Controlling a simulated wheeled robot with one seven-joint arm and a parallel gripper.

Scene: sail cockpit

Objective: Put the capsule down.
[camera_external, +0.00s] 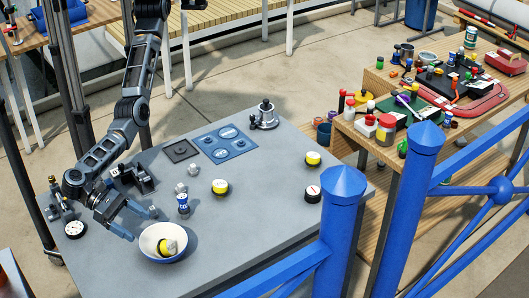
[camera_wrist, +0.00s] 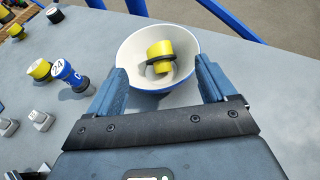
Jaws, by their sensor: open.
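A yellow capsule-like piece with a dark band (camera_external: 168,247) lies tilted inside a white bowl (camera_external: 143,243), which has a blue outside. In the wrist view the yellow piece (camera_wrist: 161,54) is inside the bowl (camera_wrist: 128,46) and nothing grips it. My gripper (camera_external: 143,224) is open and empty at the bowl's left side, pointing toward it. In the wrist view its fingers (camera_wrist: 162,72) are spread at the bowl's near rim. I cannot tell whether they touch it. The bowl's underside is hidden.
A blue and white piece marked 24 (camera_external: 183,204) stands close behind the bowl. A yellow puck (camera_external: 219,187), another yellow puck (camera_external: 312,158) and a black-sided puck (camera_external: 312,194) sit to the right. A blue plate (camera_external: 225,143) is farther back. The table's front right is clear.

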